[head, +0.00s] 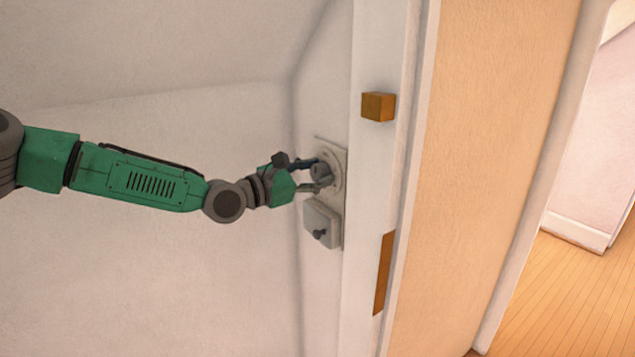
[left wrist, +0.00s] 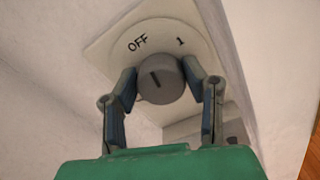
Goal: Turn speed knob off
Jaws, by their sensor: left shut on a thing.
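The speed knob (head: 321,170) is a round grey dial on a pale wall plate (head: 340,160) in the head view. In the left wrist view the knob (left wrist: 165,82) shows a dark pointer line angled up and left, roughly toward the "OFF" label (left wrist: 137,44). A "1" label (left wrist: 180,41) is on the plate to the upper right. My left gripper (head: 319,175) is shut on the knob, one finger on each side. It also shows in the left wrist view (left wrist: 160,75). My right gripper is in neither view.
A small box with a dark toggle (head: 321,223) is on the wall just below the knob plate. A white door frame (head: 375,170) with brown latch pieces (head: 378,107) stands to the right. Beyond it are a tan wall and a wooden floor (head: 555,290).

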